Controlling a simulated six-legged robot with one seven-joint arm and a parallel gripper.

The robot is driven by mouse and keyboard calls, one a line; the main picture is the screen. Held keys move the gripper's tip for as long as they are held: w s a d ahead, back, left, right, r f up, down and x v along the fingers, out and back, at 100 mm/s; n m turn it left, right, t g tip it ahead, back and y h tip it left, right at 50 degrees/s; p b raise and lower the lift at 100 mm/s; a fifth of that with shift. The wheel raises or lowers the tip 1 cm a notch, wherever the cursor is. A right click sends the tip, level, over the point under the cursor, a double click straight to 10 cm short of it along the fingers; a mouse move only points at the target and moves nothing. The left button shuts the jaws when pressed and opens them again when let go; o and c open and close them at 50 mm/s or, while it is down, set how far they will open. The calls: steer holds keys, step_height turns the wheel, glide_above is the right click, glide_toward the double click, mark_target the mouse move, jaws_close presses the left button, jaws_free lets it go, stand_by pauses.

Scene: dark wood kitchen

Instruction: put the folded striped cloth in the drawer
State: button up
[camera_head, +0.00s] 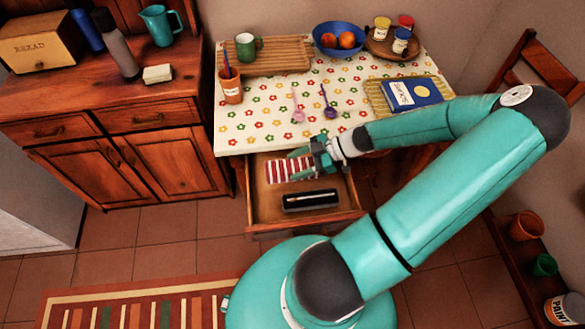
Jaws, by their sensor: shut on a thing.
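The folded striped cloth (284,170), red and white, is at the back left of the open drawer (262,211), within its outline. My gripper (304,160) is shut on the right end of the cloth. I cannot tell whether the cloth rests on the drawer floor or hangs just above it. The drawer is pulled out from the table with the flowered cover. My fingers hide part of the cloth's right end.
A black case (310,200) lies in the front of the drawer. On the table above stand a terracotta cup (231,88), two spoons (328,104), a blue book (411,93) and a blue fruit bowl (338,48).

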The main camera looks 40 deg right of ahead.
mark_target(293, 164)
steer(key=w+f, duration=0.3)
steer(key=shift+d+f, duration=0.35)
steer(key=shift+f, duration=0.05)
steer(key=shift+w+d+f, duration=0.1)
steer(key=shift+w+f, duration=0.1)
steer(key=shift+f, duration=1.6)
steer(key=shift+f, duration=0.6)
steer(key=o, duration=1)
steer(key=shift+r, duration=0.1)
